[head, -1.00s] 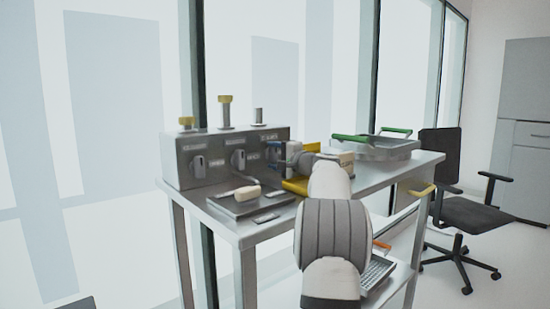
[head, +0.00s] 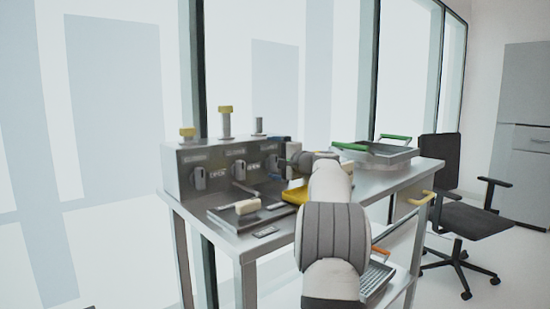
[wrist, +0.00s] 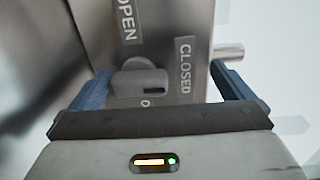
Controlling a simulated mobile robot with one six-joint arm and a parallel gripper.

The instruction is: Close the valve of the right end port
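A grey metal box (head: 222,165) with three ports on top stands at the table's back left. The right end port (head: 258,126) has no yellow cap. Its valve on the box front is largely hidden behind my gripper (head: 287,162) in the head view. In the wrist view a grey valve knob (wrist: 140,80) shows between an OPEN label (wrist: 127,18) and a CLOSED label (wrist: 184,66). My open gripper (wrist: 163,78) has its blue fingers apart on either side of the knob, with a gap on the right. Contact cannot be told.
A small tray (head: 230,216) holding a white block (head: 248,207) lies before the box. A green-handled metal bin (head: 385,157) stands at the table's right. A black chair (head: 462,210) stands on the floor at right.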

